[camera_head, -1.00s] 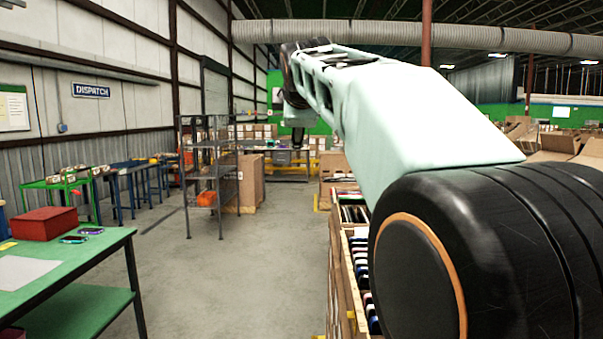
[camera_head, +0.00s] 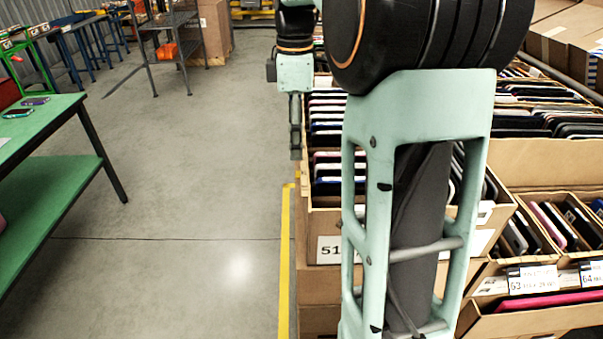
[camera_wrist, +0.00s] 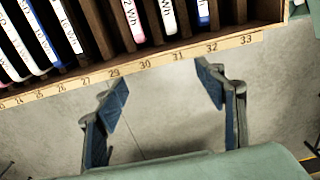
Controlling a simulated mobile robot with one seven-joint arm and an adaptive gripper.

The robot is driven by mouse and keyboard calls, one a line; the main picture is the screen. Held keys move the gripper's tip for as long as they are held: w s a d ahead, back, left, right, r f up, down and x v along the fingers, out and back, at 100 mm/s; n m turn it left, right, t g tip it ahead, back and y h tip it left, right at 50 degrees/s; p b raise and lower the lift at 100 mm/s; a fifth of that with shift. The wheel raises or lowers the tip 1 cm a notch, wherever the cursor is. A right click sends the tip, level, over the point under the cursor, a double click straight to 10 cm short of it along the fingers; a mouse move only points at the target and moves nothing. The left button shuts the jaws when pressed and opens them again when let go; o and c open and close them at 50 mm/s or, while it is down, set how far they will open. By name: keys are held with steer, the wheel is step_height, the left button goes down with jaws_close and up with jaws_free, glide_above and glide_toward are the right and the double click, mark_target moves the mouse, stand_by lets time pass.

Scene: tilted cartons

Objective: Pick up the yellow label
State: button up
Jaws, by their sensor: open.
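I cannot make out a yellow label in either current view. In the wrist view my gripper (camera_wrist: 163,84) is open, its two blue-padded fingers wide apart with bare grey floor between them. Its fingertips lie just below the numbered edge of a wooden slotted rack (camera_wrist: 186,51) in that picture. In the head view the gripper (camera_head: 296,145) hangs down at the left side of the carton row, seen edge-on, and its fingers cannot be told apart there.
Cartons of upright devices (camera_head: 330,110) line the right, with numbered tags on some. A green table (camera_head: 60,125) with small devices on it stands at the left. A yellow floor line (camera_head: 285,260) runs beside the cartons. Open floor (camera_head: 190,180) lies between.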

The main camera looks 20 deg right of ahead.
glide_above(299, 174)
steer(key=f, duration=0.4)
steer(key=shift+a, duration=0.3)
steer(key=shift+d+f, duration=0.15)
steer(key=shift+f, duration=1.45)
steer(key=shift+d+f, duration=0.1)
steer(key=shift+f, duration=1.5)
steer(key=c, duration=0.8)
